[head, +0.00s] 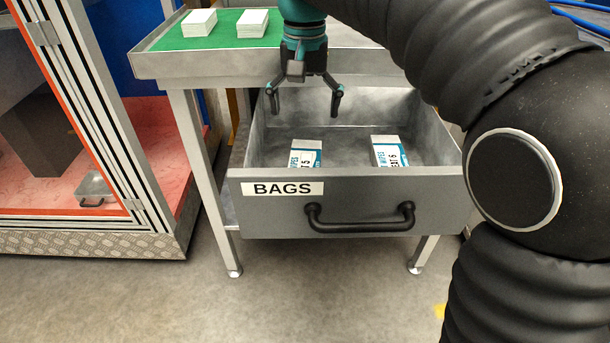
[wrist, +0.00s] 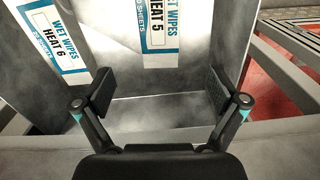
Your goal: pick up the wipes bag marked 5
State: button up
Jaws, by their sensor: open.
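The wipes bag marked 5 (head: 305,154) stands in the left part of the open drawer, white with a blue band. In the wrist view the bag (wrist: 159,28) reads "HEAT 5" and lies beyond the fingertips, a little left of the gap's middle. The wipes bag marked 6 (head: 389,152) is in the drawer to its right; it shows at the left of the wrist view (wrist: 58,38). My gripper (head: 305,103) is open and empty, over the back part of the drawer. Its fingers (wrist: 163,92) touch neither bag.
The grey drawer (head: 370,216), labelled BAGS, is pulled out under a bench (head: 160,65). Its front panel and side walls surround the bags. Two white stacks (head: 199,22) lie on a green mat above. A framed cabinet (head: 125,195) stands left. Floor before the drawer is clear.

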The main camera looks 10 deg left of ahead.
aim_at(305, 158)
notch_tip(305, 158, down, 13)
jog(key=shift+r+b, duration=0.2)
jog(key=shift+b, duration=0.55)
jog(key=c, duration=0.8)
